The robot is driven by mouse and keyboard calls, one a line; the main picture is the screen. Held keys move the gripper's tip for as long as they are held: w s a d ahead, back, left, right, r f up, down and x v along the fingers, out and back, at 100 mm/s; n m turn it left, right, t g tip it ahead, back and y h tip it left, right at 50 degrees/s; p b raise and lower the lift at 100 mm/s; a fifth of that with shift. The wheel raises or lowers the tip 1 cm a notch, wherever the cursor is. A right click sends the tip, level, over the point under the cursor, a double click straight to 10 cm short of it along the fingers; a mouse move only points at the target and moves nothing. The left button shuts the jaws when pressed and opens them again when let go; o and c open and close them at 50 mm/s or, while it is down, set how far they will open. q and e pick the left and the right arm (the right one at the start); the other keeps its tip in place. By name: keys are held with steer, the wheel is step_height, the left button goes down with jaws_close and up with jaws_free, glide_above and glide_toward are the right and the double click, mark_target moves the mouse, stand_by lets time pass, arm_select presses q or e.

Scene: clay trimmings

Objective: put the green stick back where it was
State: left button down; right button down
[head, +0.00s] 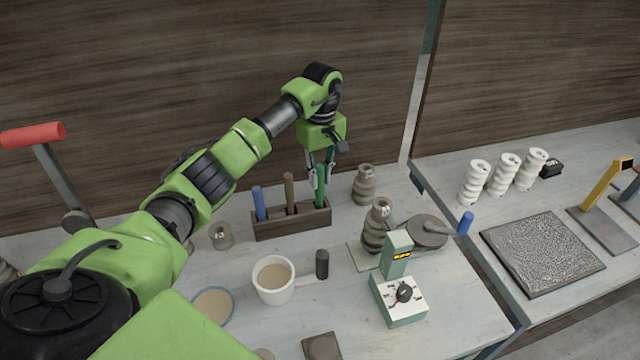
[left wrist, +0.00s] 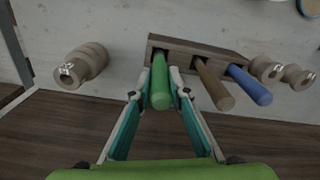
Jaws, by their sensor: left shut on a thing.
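A dark wooden rack (head: 292,224) stands on the grey table. A blue stick (head: 259,203) is in its left slot and a brown stick (head: 290,192) in the middle one. The green stick (head: 320,190) is upright at the rack's right end, its lower end at or in the slot there; how deep it sits is hard to tell. My left gripper (head: 319,172) comes down from above, shut on the green stick. In the left wrist view the fingers flank the green stick (left wrist: 160,85), near the rack (left wrist: 205,54). My right gripper is not in view.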

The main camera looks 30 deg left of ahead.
mark_target(320, 185)
arm_select(q)
step_height(320, 185, down, 2)
steer(key=shift+d+f+p, duration=0.1)
steer(key=shift+f+p, duration=0.05)
steer(key=shift+p, duration=0.35)
steer(key=shift+f, duration=0.55)
steer(key=c, duration=2.3)
jaws_free()
steer(key=shift+c, duration=0.2)
steer(key=o, duration=0.4)
steer(key=shift+o, duration=0.2)
